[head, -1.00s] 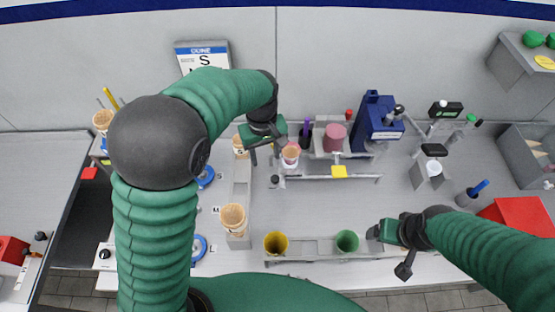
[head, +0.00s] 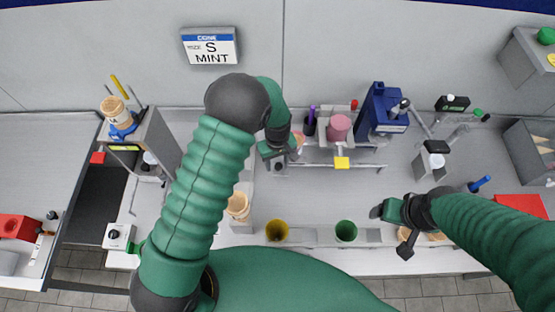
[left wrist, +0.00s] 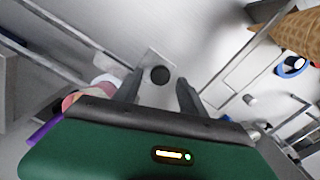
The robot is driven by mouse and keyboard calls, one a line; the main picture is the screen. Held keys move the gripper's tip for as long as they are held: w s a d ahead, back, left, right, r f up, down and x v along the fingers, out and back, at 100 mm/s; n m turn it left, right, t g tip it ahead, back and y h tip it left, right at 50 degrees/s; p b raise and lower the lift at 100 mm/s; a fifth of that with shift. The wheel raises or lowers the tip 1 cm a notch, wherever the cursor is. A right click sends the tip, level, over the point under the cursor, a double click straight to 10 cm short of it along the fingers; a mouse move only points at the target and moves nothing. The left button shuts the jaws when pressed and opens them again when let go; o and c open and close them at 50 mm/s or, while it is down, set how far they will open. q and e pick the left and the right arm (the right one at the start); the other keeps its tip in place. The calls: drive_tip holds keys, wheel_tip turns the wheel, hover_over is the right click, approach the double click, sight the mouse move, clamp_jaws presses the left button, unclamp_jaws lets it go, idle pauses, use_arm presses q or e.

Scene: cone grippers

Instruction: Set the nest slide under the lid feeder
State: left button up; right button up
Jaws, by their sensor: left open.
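My left gripper (head: 274,160) is open over the left end of the nest slide's rail, beside a cone cup (head: 297,141). In the left wrist view, a round black knob (left wrist: 160,75), apparently the slide's handle, shows between the spread fingers (left wrist: 158,92); I cannot tell if they touch it. The arm hides much of the slide in the head view. The lid feeder, a grey stand with a pink lid stack (head: 339,127), stands right of the cup. My right gripper (head: 390,231) appears open and empty by the front rack.
A rack at the front holds a yellow cup (head: 277,231) and a green cup (head: 346,231). A dark blue machine (head: 380,110) stands right of the feeder. A sign (head: 210,46) reads S MINT.

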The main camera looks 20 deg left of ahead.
use_arm(q)
drive_tip(key=shift+s+d, duration=0.35)
drive_tip(key=shift+d, duration=0.1)
drive_tip(key=shift+c, duration=0.9)
drive_tip(key=shift+w, duration=0.2)
drive_tip(key=c, duration=0.5)
drive_tip(key=shift+a, duration=0.3)
clamp_jaws()
drive_tip(key=shift+w+d+r, duration=0.1)
drive_tip(key=shift+w, duration=0.05)
